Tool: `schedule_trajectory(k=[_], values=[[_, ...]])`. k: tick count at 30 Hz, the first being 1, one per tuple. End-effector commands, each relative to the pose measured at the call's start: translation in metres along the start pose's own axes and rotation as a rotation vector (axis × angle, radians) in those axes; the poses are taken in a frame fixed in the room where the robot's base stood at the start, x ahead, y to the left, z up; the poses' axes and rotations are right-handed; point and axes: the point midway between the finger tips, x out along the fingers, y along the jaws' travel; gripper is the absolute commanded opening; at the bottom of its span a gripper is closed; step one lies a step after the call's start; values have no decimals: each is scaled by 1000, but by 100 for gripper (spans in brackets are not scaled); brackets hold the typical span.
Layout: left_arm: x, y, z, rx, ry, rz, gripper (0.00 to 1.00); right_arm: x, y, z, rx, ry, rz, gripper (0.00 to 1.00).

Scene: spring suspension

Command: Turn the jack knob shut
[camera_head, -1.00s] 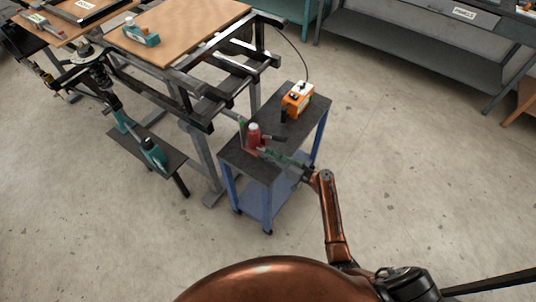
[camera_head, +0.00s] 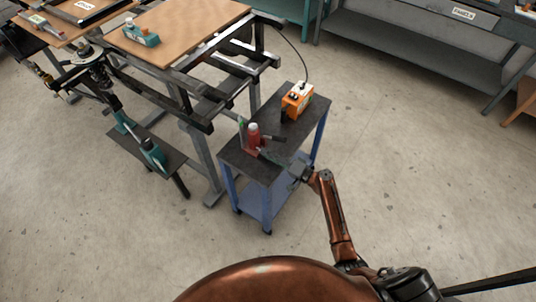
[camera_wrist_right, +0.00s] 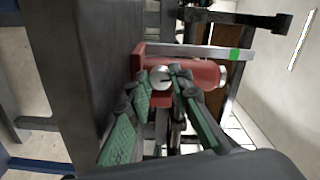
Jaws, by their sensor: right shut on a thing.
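The red jack (camera_head: 253,138) stands upright on the dark top of the blue-legged cart. In the right wrist view its red body (camera_wrist_right: 195,73) lies across the picture, with the round silver knob (camera_wrist_right: 160,76) low on it. My right gripper (camera_head: 268,156) reaches the jack's lower part from the right. In the wrist view the green-padded fingers of my right gripper (camera_wrist_right: 161,82) are shut on the knob, one tip on each side. The fingers hide part of the knob. My left gripper is in neither view.
An orange box (camera_head: 297,100) with a cable stands at the back of the cart top (camera_head: 304,127). A dark frame with a wooden board (camera_head: 190,28) stands behind to the left. A teal device (camera_head: 152,154) rests on a low plate. The floor right of the cart is clear.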

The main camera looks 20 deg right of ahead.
Motion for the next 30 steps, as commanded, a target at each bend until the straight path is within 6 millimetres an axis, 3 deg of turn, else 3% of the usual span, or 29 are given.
schedule_trajectory(k=[12, 28, 29, 30], values=[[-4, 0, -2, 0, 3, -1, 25, 0, 0, -2, 170, 4, 0, 0], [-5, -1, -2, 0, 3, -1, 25, 0, 0, -2, 190, 4, 0, 0], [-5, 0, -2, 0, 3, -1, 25, 0, 0, -2, 189, 4, 0, 21], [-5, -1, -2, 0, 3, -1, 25, 0, 0, -2, 189, 4, 0, 24]])
